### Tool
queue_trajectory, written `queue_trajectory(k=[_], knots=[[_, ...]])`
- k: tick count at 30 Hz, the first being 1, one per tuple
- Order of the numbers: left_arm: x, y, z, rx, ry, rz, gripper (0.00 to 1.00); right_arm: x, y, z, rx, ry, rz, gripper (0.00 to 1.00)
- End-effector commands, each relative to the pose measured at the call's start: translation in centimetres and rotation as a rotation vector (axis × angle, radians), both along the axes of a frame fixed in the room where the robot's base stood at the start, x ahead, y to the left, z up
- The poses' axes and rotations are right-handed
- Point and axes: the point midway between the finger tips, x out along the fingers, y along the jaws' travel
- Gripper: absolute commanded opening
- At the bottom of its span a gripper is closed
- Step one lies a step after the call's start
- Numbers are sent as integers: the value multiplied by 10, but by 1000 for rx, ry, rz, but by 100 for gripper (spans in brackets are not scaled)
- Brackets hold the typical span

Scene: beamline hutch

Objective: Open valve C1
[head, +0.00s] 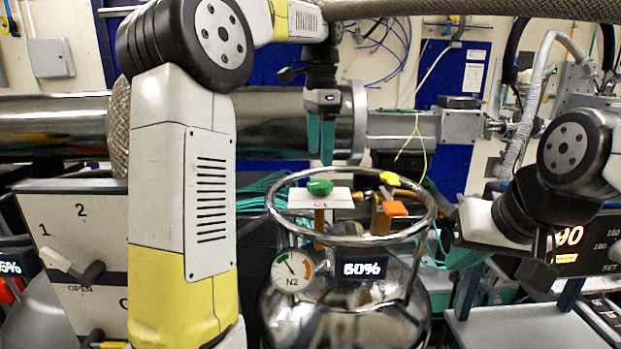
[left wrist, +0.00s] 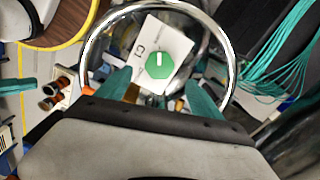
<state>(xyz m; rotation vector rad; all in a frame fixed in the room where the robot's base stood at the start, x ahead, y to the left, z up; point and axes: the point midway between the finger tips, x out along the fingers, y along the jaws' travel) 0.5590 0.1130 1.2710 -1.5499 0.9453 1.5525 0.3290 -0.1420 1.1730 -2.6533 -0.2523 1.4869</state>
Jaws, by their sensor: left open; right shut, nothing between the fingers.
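Valve C1 is a green knob (head: 320,187) over a white plate marked C1 (head: 335,199), on top of a shiny round vessel (head: 345,318). My left gripper (head: 321,150) points down above the knob, open and empty, with its teal fingertips apart from it. In the left wrist view the green knob (left wrist: 160,64) shows its white pointer line, beyond and between the two spread teal fingers of my left gripper (left wrist: 157,93). My right gripper (head: 463,258) is shut and empty, to the right of the vessel and partly hidden.
A metal ring (head: 432,213) surrounds the vessel's top. A yellow knob (head: 390,178) and an orange part (head: 395,208) sit right of C1. The vessel bears an N2 gauge (head: 292,270) and a 60% display (head: 361,269). A numbered panel (head: 70,230) stands at left.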

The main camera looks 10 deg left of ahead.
Motion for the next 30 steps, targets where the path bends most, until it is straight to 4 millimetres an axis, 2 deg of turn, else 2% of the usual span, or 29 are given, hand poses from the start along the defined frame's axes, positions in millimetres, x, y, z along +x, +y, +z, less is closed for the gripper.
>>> queue_trajectory(k=[12,17,25,26,30], knots=[[-1,0,-61,0,1,1,76,0,0,0,0,0,0,0],[0,1,-73,0,-1,2,76,0,0,0,0,0,0,0],[0,0,-74,0,-1,2,76,0,0,0,0,0,0,0],[0,0,-74,0,-1,2,72,0,0,0,0,0,0,0],[0,0,-74,0,-1,2,45,0,0,0,0,0,0,0]])
